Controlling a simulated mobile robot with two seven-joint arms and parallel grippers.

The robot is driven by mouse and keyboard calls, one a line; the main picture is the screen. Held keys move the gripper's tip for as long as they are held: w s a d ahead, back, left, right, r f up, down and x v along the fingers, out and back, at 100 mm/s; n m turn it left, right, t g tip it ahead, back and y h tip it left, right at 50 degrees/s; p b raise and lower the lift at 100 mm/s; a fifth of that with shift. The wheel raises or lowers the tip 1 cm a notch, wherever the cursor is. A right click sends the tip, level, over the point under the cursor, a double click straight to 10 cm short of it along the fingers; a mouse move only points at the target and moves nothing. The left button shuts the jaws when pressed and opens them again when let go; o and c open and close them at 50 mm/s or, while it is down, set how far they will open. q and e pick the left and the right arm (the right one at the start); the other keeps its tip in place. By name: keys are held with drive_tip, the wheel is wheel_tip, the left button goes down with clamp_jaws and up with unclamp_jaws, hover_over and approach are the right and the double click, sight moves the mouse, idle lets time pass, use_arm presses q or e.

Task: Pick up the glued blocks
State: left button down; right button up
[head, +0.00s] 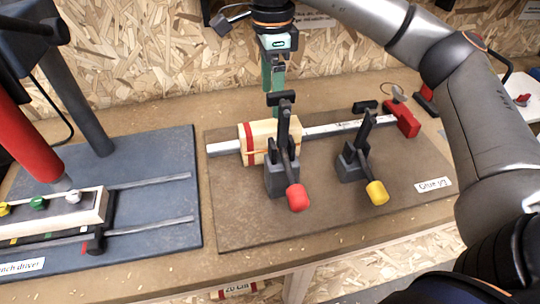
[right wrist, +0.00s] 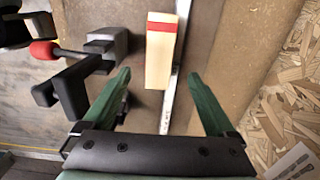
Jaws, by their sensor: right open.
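The glued blocks (head: 256,132) are a pale wooden piece with a red stripe, lying against the metal rail on the brown board. In the right wrist view the blocks (right wrist: 161,58) lie ahead, between the lines of the two fingers. My right gripper (head: 273,92) is above and just behind the blocks, pointing down. Its green fingers (right wrist: 159,76) are open and empty, apart from the blocks. The red-handled toggle clamp (head: 284,165) stands in front of the blocks with its arm upright, hiding part of them. My left gripper is not in view.
A yellow-handled clamp (head: 361,160) stands to the right, its arm also upright. A red end stop (head: 402,118) sits at the rail's right end. A dark board (head: 165,185) with a red-and-grey press fixture is on the left. A chipboard wall (head: 140,60) rises behind.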

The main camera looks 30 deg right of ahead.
sight(272, 136)
wheel_tip(272, 136, down, 12)
drive_tip(key=shift+r+p, duration=0.1)
drive_tip(key=shift+p, duration=0.2)
drive_tip(key=shift+s, duration=0.1)
drive_tip(key=shift+c, duration=0.2)
clamp_jaws()
idle(0.6)
